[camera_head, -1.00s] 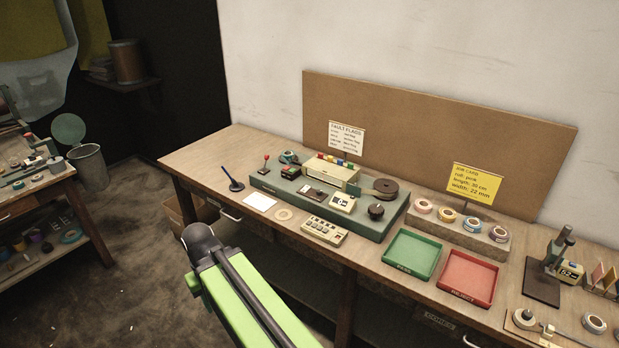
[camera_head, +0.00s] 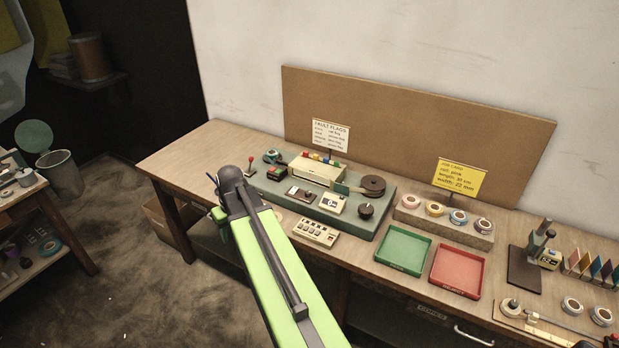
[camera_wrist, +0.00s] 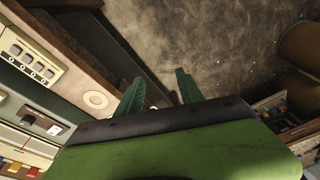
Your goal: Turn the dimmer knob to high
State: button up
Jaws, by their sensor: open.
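The green machine base (camera_head: 378,232) on the bench carries a dark round knob (camera_head: 366,209) at its right end and a dark panel with a small knob (camera_head: 298,191) near its middle. I cannot tell which is the dimmer; no label is readable. In the wrist view a small black knob (camera_wrist: 29,119) sits on a dark panel at the left. My gripper (camera_wrist: 158,88) is open and empty, its two green fingers apart over the bench's front edge and floor. In the head view my arm's wrist hides most of the gripper, left of the machine.
A cream keypad box (camera_head: 316,232) stands before the machine. A green tray (camera_head: 403,250), a red tray (camera_head: 456,271) and a block with tape rolls (camera_head: 445,226) are to the right. A flat ring (camera_wrist: 95,99) lies near the bench edge. Cards stand behind.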

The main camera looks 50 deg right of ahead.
jog(key=s+d+r+m+t+p, duration=0.1)
jog(key=d+r+p, duration=0.25)
jog(key=d, duration=0.65)
jog(key=d+r+m+p, duration=0.15)
jog(key=d+r, duration=0.35)
jog(key=d, duration=0.5)
jog(key=t+h+p, duration=0.1)
jog(key=h+p, duration=0.1)
send_near(308, 193)
jog(key=b+x, duration=0.8)
jog(key=b, duration=0.7)
jog(key=shift+w+d+f+b, duration=0.1)
jog(key=shift+w+d+b, duration=0.1)
jog(key=shift+b, duration=0.2)
jog(key=shift+s, duration=0.1)
grip_shut()
jog(key=shift+a, duration=0.1)
